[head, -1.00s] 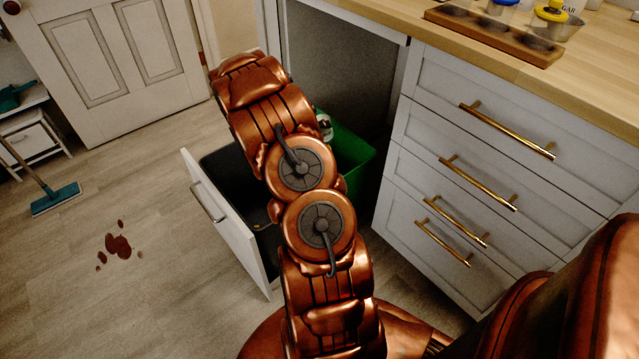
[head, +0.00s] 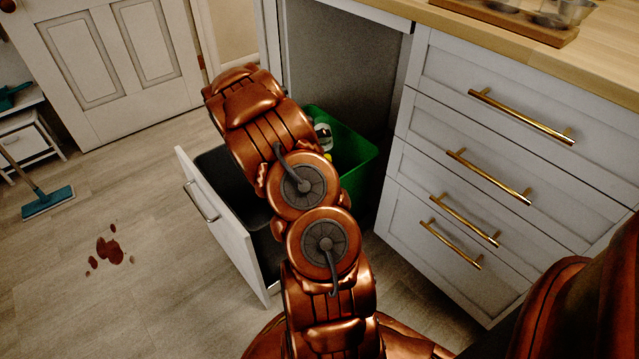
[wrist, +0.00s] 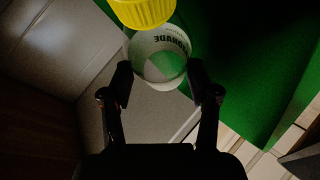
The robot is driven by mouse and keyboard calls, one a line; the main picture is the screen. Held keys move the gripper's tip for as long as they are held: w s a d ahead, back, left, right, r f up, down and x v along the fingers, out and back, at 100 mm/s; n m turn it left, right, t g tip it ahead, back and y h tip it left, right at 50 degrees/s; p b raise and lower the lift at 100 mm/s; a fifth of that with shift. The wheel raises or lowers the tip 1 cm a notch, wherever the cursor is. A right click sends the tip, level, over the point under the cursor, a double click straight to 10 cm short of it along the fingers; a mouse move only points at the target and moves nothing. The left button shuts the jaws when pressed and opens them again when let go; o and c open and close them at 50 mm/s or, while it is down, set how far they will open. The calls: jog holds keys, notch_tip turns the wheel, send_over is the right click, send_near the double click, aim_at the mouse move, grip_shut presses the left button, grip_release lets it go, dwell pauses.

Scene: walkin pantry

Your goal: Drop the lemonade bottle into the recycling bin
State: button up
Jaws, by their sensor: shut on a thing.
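The lemonade bottle (wrist: 162,58) is clear, with a pale label with dark letters and a yellow cap (wrist: 145,10). My gripper (wrist: 160,84) is shut on it, one finger on each side. A bright green bin (wrist: 225,70) stands close beside the bottle in the wrist view. In the head view the green bin (head: 359,178) is in the cabinet opening, and a pale, clear thing with some yellow (head: 323,136), likely the bottle, shows at its near edge. My arm hides the gripper there. I cannot tell whether the bottle is over the bin's opening.
A dark bin (head: 214,172) sits left of the green one, behind the pulled-out white front (head: 222,225). White drawers (head: 490,130) with brass handles stand at right under a wooden counter (head: 600,50). A mop (head: 47,201) and dark red spots (head: 110,250) are on the floor at left.

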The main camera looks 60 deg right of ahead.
jog(key=o, duration=1)
jog(key=shift+o, duration=0.2)
jog(key=v, duration=1.2)
